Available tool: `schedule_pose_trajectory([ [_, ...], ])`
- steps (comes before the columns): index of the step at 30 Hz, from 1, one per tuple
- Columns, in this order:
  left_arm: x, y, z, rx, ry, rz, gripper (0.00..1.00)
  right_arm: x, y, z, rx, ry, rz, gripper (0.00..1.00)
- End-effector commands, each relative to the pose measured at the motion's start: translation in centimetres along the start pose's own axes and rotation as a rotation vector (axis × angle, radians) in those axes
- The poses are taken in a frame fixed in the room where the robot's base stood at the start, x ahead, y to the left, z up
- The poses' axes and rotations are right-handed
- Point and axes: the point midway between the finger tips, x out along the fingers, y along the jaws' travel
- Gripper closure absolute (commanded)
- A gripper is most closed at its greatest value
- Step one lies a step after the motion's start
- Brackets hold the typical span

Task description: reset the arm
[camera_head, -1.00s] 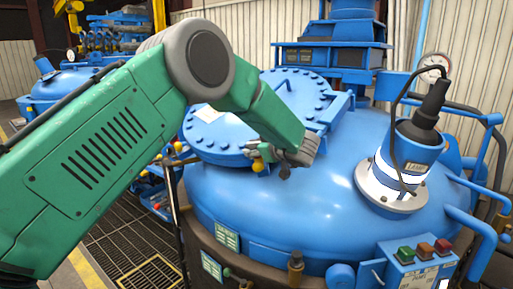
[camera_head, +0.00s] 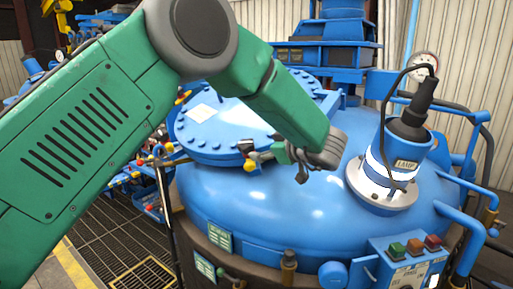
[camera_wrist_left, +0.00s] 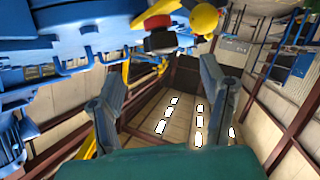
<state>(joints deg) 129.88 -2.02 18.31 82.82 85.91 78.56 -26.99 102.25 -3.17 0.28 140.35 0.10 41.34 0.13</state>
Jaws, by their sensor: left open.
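My left arm is green with a grey joint and crosses the head view from the left. My left gripper (camera_head: 290,165) hangs at its end over the blue furnace lid (camera_head: 275,205), partly hidden by the wrist. In the left wrist view its two fingers (camera_wrist_left: 162,92) stand wide apart with nothing between them. A round bolted hatch (camera_head: 215,128) is left of the gripper. A yellow ball knob (camera_head: 250,167) sits close to the gripper's left side; whether they touch cannot be told. My right gripper is not in view.
A lamp (camera_head: 396,150) with a black cable stands on the lid to the right. A control box (camera_head: 405,260) with green and red buttons is at lower right. A pressure gauge (camera_head: 425,64) is behind. Dark floor grating (camera_head: 115,245) lies at lower left.

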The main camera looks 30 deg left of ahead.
Motion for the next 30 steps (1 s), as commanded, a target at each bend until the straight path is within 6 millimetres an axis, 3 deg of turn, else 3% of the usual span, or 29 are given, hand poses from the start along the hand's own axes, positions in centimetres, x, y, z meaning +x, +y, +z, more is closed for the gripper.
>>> schedule_pose_trajectory([
  [6, -1.9, 0.1, 0.1, 0.000, 0.000, 0.001, 0.35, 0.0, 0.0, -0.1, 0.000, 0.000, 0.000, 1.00],
  [23, -1.8, -0.2, 0.6, 0.011, 0.001, 0.008, 0.35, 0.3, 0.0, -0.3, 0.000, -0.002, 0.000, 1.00],
  [26, -0.7, -1.5, 3.2, 0.068, 0.001, 0.055, 0.35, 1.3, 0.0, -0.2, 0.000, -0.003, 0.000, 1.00],
  [30, 1.9, -5.4, 11.0, 0.239, -0.031, 0.197, 0.35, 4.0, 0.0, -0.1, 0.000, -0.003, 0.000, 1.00],
])
